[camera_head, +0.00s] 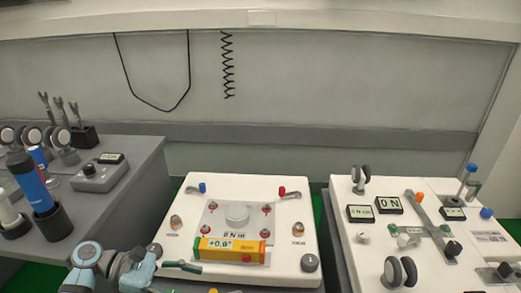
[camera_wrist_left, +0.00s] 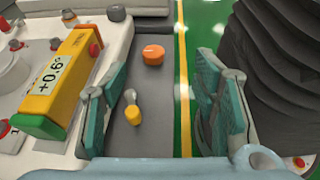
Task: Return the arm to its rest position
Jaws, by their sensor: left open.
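My left arm comes in at the bottom left of the head view, beside the white-topped middle cart (camera_head: 178,225). In the left wrist view my left gripper (camera_wrist_left: 164,82) is open, with its teal fingers apart and nothing held between them. Beyond the fingers are a dark grey surface, an orange knob (camera_wrist_left: 153,54) and a small yellow-and-grey piece (camera_wrist_left: 132,110). A yellow level box (camera_head: 230,250) reading +0.6° lies on the middle cart, and it also shows left of the fingers in the wrist view (camera_wrist_left: 62,80). My right gripper is not in view.
A grey cart (camera_head: 130,155) on the left carries a blue cylinder (camera_head: 30,180) in a black holder and several gauges. A white cart (camera_head: 350,240) on the right holds displays, wheels and knobs. Green floor (camera_wrist_left: 202,25) with a yellow line shows right of the cart.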

